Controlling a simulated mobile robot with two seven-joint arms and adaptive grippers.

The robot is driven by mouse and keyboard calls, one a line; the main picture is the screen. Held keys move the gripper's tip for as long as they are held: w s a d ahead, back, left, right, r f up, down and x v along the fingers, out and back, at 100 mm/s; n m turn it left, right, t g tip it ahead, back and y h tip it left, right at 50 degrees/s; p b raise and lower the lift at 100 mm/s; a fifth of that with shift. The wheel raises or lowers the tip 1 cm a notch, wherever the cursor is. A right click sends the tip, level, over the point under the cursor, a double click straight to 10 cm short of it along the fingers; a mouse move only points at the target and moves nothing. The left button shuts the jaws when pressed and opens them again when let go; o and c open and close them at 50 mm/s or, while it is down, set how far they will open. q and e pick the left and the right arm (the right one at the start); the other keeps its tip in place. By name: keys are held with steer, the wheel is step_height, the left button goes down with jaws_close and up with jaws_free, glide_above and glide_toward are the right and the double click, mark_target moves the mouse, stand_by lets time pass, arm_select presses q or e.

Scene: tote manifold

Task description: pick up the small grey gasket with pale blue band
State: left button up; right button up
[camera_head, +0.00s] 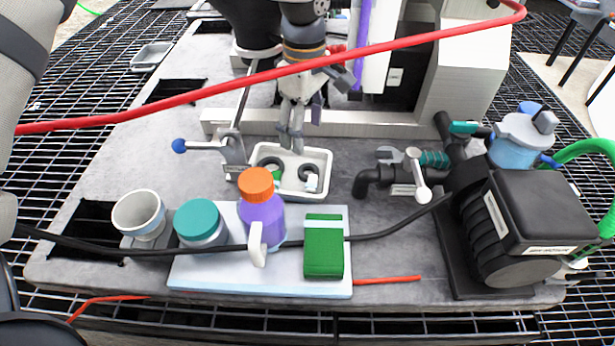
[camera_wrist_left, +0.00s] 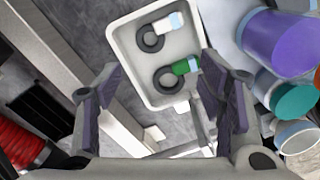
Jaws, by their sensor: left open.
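The white tray (camera_head: 322,155) holds two dark grey ring gaskets. One ring (camera_head: 312,166) lies by a small pale grey-white piece with a pale blue band (camera_head: 311,183). The other ring (camera_head: 263,162) lies by a green piece (camera_head: 275,173). In the left wrist view, the pale piece with the blue band (camera_wrist_left: 170,22) is at the tray's upper part, and the green piece (camera_wrist_left: 183,67), also with a pale blue end, is lower. My left gripper (camera_head: 291,140) points down at the tray's back edge. My right gripper is not seen.
A valve with a blue knob (camera_head: 179,146) stands left of the tray. A purple bottle (camera_head: 262,215), a teal-lidded jar (camera_head: 199,222) and a green box (camera_head: 323,252) stand in front. A red cable (camera_head: 200,91) crosses above. A black pump (camera_head: 540,210) stands right.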

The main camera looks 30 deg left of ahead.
arm_select(q)
glide_above(304, 174)
steer(key=f, duration=0.6)
steer(key=shift+w+d+f+b, duration=0.1)
steer(key=shift+d+f+b, duration=0.1)
steer(key=shift+d+b, duration=0.15)
steer(key=f, duration=0.5)
steer(key=shift+a+f, duration=0.35)
steer(key=shift+f, duration=0.05)
steer(key=c, duration=1.1)
